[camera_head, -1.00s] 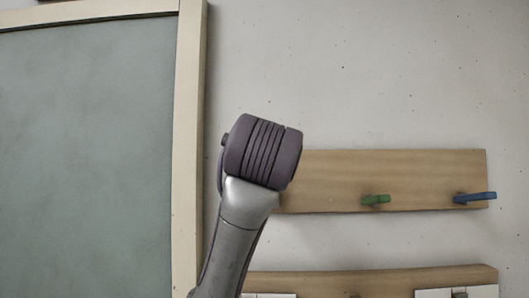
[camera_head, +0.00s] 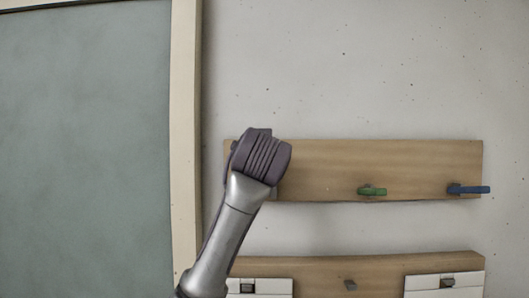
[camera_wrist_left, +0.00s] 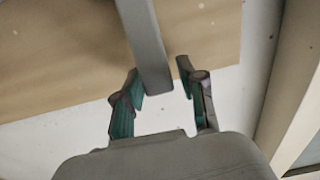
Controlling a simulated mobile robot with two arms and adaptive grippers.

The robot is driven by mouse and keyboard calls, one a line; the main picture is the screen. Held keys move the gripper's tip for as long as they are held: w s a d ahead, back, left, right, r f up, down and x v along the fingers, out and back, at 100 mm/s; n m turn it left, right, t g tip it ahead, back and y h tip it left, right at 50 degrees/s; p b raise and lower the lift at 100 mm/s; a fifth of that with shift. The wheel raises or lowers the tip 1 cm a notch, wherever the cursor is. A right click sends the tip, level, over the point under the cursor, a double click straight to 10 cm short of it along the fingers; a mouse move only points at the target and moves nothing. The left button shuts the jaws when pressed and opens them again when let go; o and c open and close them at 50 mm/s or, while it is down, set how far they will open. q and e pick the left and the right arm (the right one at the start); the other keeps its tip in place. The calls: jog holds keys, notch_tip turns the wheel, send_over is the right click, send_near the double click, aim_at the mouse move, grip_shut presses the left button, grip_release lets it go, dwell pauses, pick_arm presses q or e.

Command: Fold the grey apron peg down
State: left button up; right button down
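The grey peg (camera_wrist_left: 145,45) shows in the left wrist view as a long bar from the top edge, its end between my left gripper's fingertips (camera_wrist_left: 160,70). The fingers are apart, with a gap on the right side of the peg; I cannot tell whether the left finger touches it. The wooden peg board (camera_head: 330,168) hangs on the wall. In the head view my left arm covers the board's left end and hides most or all of the grey peg and the gripper. My right gripper is not in view.
A green peg (camera_head: 371,191) and a blue peg (camera_head: 468,189) stick out from the board further right. A lower wooden rail (camera_head: 390,266) with white cards (camera_head: 425,283) is below. A framed green board (camera_head: 85,150) is on the left. The wall above is clear.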

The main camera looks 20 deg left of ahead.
pick_arm(q)
jog(key=c, duration=0.5)
grip_shut()
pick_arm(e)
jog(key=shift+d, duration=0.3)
